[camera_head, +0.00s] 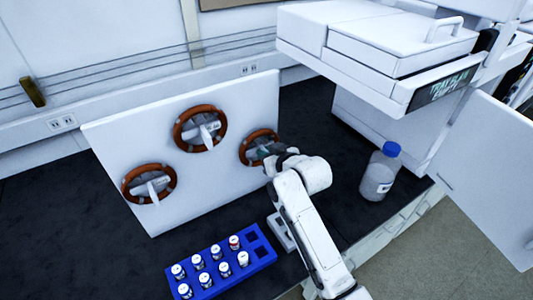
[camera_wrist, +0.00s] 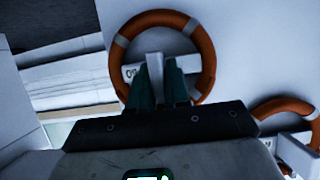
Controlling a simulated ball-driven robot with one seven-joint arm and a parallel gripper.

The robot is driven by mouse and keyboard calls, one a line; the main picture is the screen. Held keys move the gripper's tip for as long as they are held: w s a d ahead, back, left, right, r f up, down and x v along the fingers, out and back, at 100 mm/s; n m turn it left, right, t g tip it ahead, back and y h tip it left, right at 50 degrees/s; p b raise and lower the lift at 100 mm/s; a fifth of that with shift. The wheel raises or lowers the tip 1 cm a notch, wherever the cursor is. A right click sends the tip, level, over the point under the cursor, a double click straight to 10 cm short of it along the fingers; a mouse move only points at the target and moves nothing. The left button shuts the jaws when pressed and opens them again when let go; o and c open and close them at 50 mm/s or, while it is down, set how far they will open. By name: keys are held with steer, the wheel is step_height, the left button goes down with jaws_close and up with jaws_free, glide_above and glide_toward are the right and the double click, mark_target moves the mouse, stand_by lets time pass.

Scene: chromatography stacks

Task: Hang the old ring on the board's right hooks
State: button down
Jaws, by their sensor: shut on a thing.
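An upright white board (camera_head: 110,135) carries three orange-brown rings with pale bands, each around a white hook piece. The right ring (camera_head: 246,146), which I take as the old ring, lies against the board at the right hook; it fills the middle of the wrist view (camera_wrist: 206,50). My gripper (camera_wrist: 158,75) is shut on its near rim, with the fingertips reaching inside it beside the white hook (camera_wrist: 153,68). The gripped part is hidden behind the fingers. The middle ring (camera_head: 178,133) and left ring (camera_head: 127,188) hang on their own hooks.
A blue rack (camera_head: 243,279) of several capped vials stands in front of the board. A clear bottle with a blue cap (camera_head: 378,175) stands to the right, below a white instrument (camera_head: 370,45). Dark bench top (camera_head: 40,225) is free at the left.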

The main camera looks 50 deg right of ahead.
steer(key=shift+f+b, duration=0.3)
steer(key=shift+f, duration=0.3)
steer(key=c, duration=1)
jaws_free()
steer(key=s+a+p, duration=0.2)
steer(key=s+p, duration=0.2)
steer(key=s, duration=0.5)
steer(key=shift+s+a, duration=0.35)
steer(key=s+a+p, duration=0.2)
steer(key=s+a, duration=0.2)
steer(key=s, duration=0.9)
steer(key=shift+s, duration=0.2)
